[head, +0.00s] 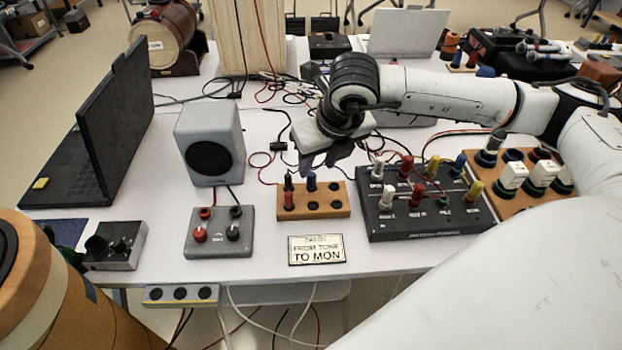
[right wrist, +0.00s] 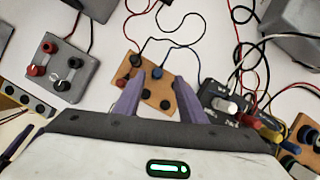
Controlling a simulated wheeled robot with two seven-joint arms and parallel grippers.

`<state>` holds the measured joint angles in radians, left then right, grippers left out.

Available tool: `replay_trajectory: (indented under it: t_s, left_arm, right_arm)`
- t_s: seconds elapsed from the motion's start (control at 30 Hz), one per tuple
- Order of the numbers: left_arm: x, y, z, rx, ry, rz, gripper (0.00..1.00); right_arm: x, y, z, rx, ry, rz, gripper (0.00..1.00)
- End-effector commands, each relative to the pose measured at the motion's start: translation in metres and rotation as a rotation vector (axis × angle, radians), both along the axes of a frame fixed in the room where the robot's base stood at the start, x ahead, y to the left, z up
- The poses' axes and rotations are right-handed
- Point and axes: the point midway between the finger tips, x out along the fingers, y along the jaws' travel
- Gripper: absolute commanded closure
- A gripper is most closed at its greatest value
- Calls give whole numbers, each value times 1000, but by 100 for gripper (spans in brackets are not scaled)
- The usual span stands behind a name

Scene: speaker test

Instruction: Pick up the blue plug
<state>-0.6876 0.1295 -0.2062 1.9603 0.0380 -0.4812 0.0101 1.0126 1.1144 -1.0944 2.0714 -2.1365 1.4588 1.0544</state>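The blue plug (head: 311,182) stands upright in a small orange wooden socket block (head: 328,201) on the white table. In the right wrist view the blue plug (right wrist: 158,72) shows with a blue cable. My right gripper (head: 319,161) is above the block, its purple fingers pointing down. In the right wrist view the right gripper (right wrist: 160,76) is open, and the blue plug appears between its fingertips. It is empty, and I cannot tell the exact height gap. A red plug (head: 288,198) stands left of the blue one.
A grey box with coloured plugs (head: 428,222) stands close right of the block. A grey two-knob box (head: 218,242) and a speaker (head: 210,145) are left. A sign (head: 317,249) reading "FROM TONE TO MON" lies in front. Loose cables (head: 268,155) run behind the block.

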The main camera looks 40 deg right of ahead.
Motion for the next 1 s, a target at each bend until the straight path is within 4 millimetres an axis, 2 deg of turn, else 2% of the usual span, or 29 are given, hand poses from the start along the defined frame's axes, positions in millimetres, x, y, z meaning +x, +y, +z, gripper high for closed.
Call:
replay_trajectory:
  t_s: [0.17, 0.4, 0.7, 0.77, 0.93, 1.0]
  left_arm:
    - [0, 0, 3, -1, 0, 1, 69]
    - [0, 0, 6, -2, -1, 2, 69]
    - [-1, 1, 4, -1, 1, 3, 69]
    - [-1, 1, 4, -1, 0, 4, 69]
    - [0, 1, 5, -1, -1, 4, 69]
    - [0, 2, 5, -1, -1, 4, 69]
  right_arm:
    - [5, 0, -13, 0, 3, 1, 63]
    - [18, 1, -46, 1, 3, 0, 63]
    - [21, 0, -53, 2, 0, 3, 63]
    - [21, 0, -53, 2, 0, 3, 70]
    - [21, 0, -52, 2, 0, 3, 98]
    - [21, 0, -52, 2, 0, 3, 100]
